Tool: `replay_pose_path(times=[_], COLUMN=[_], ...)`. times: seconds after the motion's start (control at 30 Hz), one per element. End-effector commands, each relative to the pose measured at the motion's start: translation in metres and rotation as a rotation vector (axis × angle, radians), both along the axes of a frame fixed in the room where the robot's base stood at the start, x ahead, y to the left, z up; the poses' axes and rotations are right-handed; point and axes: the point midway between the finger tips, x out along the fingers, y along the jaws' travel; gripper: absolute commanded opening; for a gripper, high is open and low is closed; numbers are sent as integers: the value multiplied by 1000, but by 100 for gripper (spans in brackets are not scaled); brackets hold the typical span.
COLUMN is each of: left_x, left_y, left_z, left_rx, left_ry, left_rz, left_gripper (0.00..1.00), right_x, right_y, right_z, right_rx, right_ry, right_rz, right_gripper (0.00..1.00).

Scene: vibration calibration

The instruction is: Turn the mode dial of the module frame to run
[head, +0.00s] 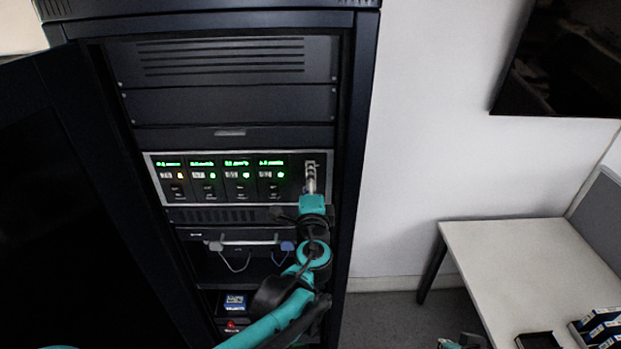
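The module frame (224,203) is a wide unit with a light rim in the open rack. Several modules in it show green text and small lamps; the leftmost module's lamp is amber, the others green. The mode dial cannot be made out; the gripper covers that part of the panel. Whether the fingers are closed on something is too small to tell.
The rack door (85,180) stands open at left. Below the frame are a shelf with hanging cable loops (235,262) and a blue box (235,301). At right, a white table (510,250) carries a black tray (538,340) and boxes (600,325). A dark screen hangs above.

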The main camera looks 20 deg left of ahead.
Motion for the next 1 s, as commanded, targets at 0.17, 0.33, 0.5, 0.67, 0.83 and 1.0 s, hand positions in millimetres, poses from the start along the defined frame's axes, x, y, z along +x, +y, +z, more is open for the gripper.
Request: replay_pose_path(times=[0.17, 0.33, 0.5, 0.67, 0.83, 1.0], left_x=[-32, -69, -95, -107, -109, -109], left_y=[-10, -21, -28, -30, -31, -31], left_z=[0, 0, 0, -1, -1, -1], left_rx=[0, 0, -1, -1, -1, -1], left_ry=[0, 0, 0, 0, 0, 0], left_rz=[-4, -4, -3, 0, 1, 1], left_gripper=[44, 44, 44, 44, 44, 44], right_x=[0, 0, 0, 0, 0, 0], right_y=[0, 0, 0, 0, 0, 0], right_z=[0, 0, 0, 0, 0, 0], right_rx=[0, 0, 0, 0, 0, 0], right_ry=[0, 0, 0, 0, 0, 0], right_rz=[0, 0, 0, 0, 0, 0], right_gripper=[0, 0, 0, 0, 0, 0])
